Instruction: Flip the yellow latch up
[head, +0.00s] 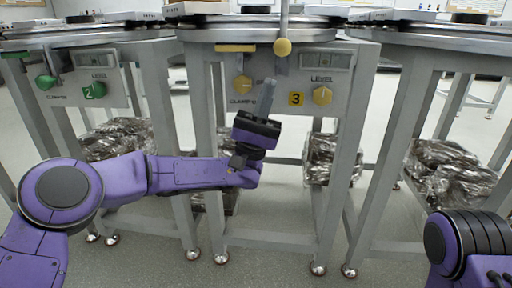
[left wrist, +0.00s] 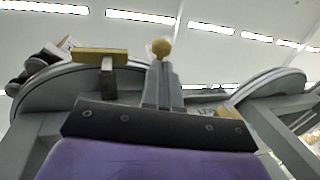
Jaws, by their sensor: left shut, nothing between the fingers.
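A yellow flat bar (head: 235,48), which looks like the latch, lies level under the rim of the middle station numbered 3. It also shows in the left wrist view (left wrist: 103,54), on a grey post. Right of it, a lever with a yellow ball knob (head: 282,47) hangs at the rim; the knob shows in the wrist view too (left wrist: 161,47). My left gripper (head: 271,86) is shut and empty, pointing up in front of the middle panel, below and right of the bar and below the ball knob. It appears apart from both. My right gripper is not in view.
A station with green knobs (head: 46,82) stands left, another station right. Wrapped bundles (head: 333,160) sit low between the legs.

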